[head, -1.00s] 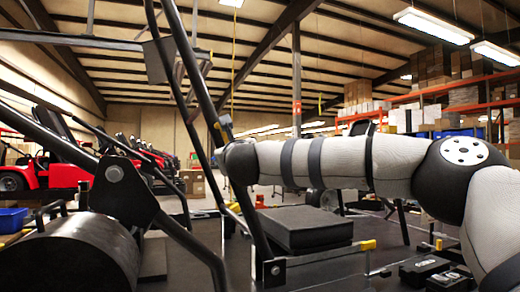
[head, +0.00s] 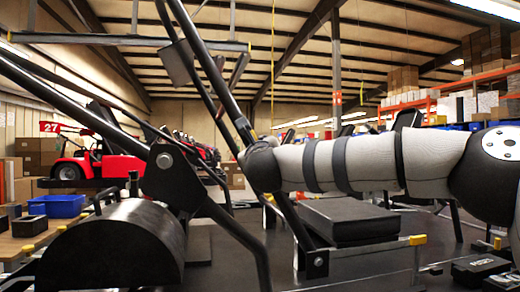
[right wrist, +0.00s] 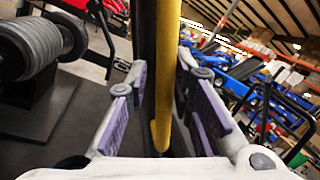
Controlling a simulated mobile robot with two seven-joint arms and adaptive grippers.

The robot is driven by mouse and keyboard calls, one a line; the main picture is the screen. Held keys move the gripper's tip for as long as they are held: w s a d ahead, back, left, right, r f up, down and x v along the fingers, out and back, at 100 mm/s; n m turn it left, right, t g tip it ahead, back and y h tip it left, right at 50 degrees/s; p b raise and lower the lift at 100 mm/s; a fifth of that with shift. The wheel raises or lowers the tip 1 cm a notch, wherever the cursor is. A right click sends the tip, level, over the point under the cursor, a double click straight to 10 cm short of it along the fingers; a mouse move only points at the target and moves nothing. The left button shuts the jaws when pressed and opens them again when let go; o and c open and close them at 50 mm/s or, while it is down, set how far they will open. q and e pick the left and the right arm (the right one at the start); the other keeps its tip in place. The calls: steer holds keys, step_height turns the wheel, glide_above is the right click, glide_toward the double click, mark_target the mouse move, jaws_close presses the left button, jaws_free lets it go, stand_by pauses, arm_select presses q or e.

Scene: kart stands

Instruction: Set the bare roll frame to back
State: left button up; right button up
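A long dark tube of a roll frame (head: 215,75) leans up to the left from a low stand with a black seat pad (head: 350,220) in the head view. A thinner tube beside it carries a small dark plate. My right arm crosses from the right, and its end meets the leaning tube; the right gripper itself is hidden there. In the right wrist view my right gripper (right wrist: 165,95) has its purple pads apart, one on each side of a yellow bar (right wrist: 167,60), with gaps visible. A dark upright strip shows beside the bar. My left gripper is not in view.
Front left, a black drum (head: 110,250) stands by a pivot plate with sloping dark bars. A blue bin (head: 57,206) sits on a bench at left. Red karts (head: 95,165) stand behind. Loaded shelves (head: 480,85) are at back right.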

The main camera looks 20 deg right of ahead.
steer(key=shift+o, duration=0.2)
steer(key=v, duration=1.2)
steer(key=shift+a, duration=0.1)
